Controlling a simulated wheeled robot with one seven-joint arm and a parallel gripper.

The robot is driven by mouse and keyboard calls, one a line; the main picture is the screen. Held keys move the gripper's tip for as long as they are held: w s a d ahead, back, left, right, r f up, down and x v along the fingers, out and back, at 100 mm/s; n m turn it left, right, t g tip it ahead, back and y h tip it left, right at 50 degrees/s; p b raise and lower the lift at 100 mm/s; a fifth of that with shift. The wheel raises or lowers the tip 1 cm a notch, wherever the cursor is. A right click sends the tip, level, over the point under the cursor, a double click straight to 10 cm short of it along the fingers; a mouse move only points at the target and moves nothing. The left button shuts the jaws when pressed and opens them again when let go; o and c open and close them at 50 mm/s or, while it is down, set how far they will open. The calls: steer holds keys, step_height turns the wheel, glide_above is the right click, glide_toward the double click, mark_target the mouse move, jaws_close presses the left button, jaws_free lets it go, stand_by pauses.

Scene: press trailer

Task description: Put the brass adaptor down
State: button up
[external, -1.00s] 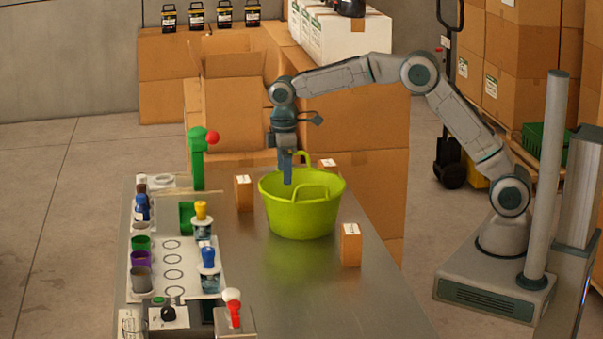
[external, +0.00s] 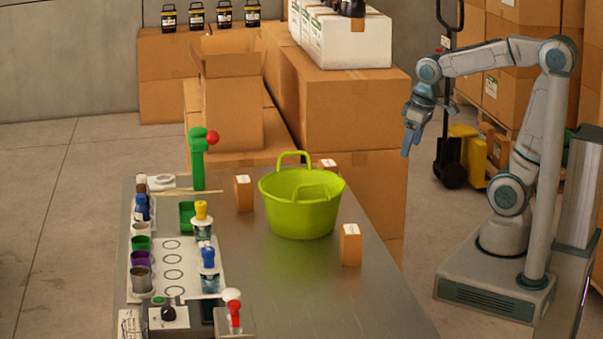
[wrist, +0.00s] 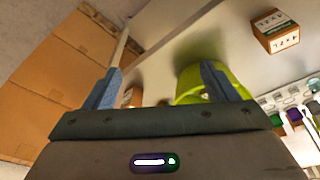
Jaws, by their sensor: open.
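I cannot make out the brass adaptor in either view. A yellow-green tub (external: 300,212) with two handles stands upright on the metal table, and its inside bottom is hidden. My gripper (external: 405,154) is up in the air to the right of the table, clear of the tub. In the wrist view its two blue fingers (wrist: 160,85) are spread wide with nothing held between them. The tub (wrist: 188,82) also shows there, partly behind the right finger.
Small cardboard boxes (external: 350,245) stand around the tub. A green press (external: 198,165) and a white tray (external: 185,285) with coloured cups line the table's left side. Large cartons (external: 340,110) are stacked behind. The table's front right (external: 340,305) is bare.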

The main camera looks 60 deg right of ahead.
steer(key=s+d+f+m, duration=0.1)
steer(key=s+f, duration=0.1)
steer(key=s, duration=0.4)
steer(key=shift+d+f+m+t, duration=0.3)
steer(key=shift+d+f, duration=0.05)
